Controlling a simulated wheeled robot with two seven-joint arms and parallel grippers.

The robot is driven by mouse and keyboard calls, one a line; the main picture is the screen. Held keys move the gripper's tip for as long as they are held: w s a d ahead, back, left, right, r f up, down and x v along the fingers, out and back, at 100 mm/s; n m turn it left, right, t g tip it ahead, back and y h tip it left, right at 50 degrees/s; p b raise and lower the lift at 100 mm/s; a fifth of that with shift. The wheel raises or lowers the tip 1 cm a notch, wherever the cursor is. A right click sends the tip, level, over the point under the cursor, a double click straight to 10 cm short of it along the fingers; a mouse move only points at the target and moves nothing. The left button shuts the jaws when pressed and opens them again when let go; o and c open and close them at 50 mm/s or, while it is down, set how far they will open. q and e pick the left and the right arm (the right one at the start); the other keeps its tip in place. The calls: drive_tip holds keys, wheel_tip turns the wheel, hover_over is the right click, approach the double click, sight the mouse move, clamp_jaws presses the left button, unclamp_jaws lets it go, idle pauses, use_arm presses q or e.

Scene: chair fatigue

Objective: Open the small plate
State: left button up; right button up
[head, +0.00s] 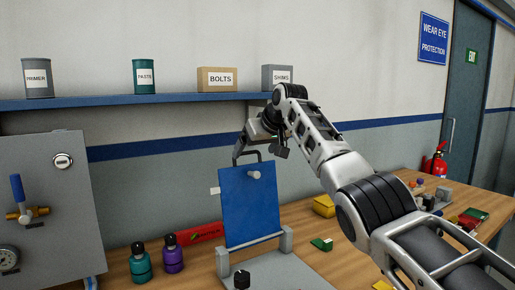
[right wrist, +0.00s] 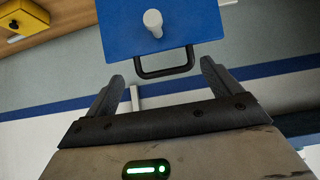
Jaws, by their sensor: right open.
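The small plate (head: 250,206) is a blue panel standing upright on a grey stand (head: 262,270) on the workbench. A black handle (head: 247,153) is on its top edge and a pale knob (head: 254,175) on its face. My right gripper (head: 262,132) is just above and behind the plate's top edge. In the right wrist view, my gripper (right wrist: 163,82) is open, with the black handle (right wrist: 165,73) just ahead of and between its fingertips. No grip on it shows. The plate (right wrist: 190,25) fills the top of that view. My left gripper is out of view.
A grey panel (head: 75,150) with a blue-handled valve stands at left. Teal (head: 141,265) and purple (head: 173,255) bottles and a red box (head: 200,234) are near the plate. A yellow box (head: 323,205) lies right of it. A shelf (head: 150,100) runs above.

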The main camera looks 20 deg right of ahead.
drive_tip(key=shift+s+r+b, duration=0.1)
drive_tip(key=shift+s+b, duration=0.15)
drive_tip(key=shift+b, duration=0.15)
use_arm(q)
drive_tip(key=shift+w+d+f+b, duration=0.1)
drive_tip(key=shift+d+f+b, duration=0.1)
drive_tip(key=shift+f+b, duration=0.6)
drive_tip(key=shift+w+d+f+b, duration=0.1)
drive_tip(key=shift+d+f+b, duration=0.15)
drive_tip(key=shift+b, duration=1.05)
use_arm(e)
drive_tip(key=v, duration=1.5)
drive_tip(key=shift+s+d+r, duration=0.15)
drive_tip(key=shift+d+r, duration=0.05)
drive_tip(key=shift+r, duration=0.1)
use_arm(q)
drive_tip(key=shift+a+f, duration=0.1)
use_arm(e)
drive_tip(key=shift+f, duration=0.1)
